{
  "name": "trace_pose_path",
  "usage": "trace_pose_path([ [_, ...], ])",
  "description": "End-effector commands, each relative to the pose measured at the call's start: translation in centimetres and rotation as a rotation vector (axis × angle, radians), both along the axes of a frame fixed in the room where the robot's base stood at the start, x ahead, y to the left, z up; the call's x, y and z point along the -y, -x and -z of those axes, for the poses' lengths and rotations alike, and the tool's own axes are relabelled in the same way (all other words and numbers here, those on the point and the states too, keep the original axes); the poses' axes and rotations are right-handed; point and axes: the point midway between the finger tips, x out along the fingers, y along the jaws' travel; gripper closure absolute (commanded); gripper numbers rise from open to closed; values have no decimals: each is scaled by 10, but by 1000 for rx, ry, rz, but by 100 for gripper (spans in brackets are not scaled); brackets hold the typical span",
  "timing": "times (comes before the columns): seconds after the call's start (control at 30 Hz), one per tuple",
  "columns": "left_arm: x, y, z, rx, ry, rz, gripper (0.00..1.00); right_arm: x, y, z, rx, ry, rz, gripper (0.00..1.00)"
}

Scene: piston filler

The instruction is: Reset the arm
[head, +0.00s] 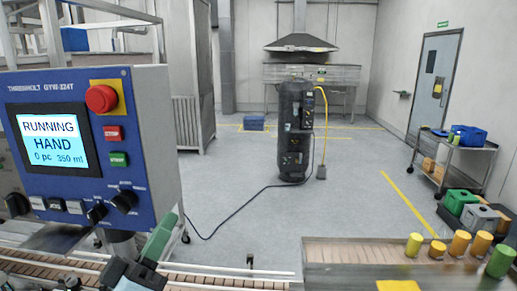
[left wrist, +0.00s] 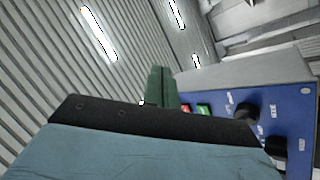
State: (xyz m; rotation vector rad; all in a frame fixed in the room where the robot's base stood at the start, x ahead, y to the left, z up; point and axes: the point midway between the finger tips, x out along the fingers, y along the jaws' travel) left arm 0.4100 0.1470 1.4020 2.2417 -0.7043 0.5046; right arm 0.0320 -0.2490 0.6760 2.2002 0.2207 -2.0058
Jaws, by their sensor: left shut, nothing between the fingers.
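My left gripper (head: 162,232) rises from the bottom edge of the head view, just below and right of the blue control panel (head: 150,110). Its green fingers are together with nothing between them. In the left wrist view the green fingers (left wrist: 162,88) point up, beside the panel (left wrist: 285,115). The panel's screen (head: 47,139) reads RUNNING, HAND, 0 pc, 350 ml. A red mushroom button (head: 101,98), a red button (head: 113,133), a green button (head: 119,159) and black knobs (head: 123,200) are on the panel. I see no contact with the panel. My right gripper is out of view.
A slatted conveyor (head: 215,279) runs under the panel. A cart (head: 465,165) stands at the right. Open floor (head: 330,210) lies between.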

Motion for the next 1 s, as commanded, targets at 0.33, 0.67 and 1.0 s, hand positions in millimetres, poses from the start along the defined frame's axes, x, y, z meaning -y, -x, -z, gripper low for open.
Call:
trace_pose_path([
  [0.33, 37, 48, 178, -534, -697, 136, 100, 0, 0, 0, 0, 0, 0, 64],
  [0.67, -28, 137, 299, -1146, -1085, 119, 100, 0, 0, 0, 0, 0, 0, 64],
  [1.0, -72, 190, 373, -1494, -1213, 75, 100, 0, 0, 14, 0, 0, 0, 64],
])
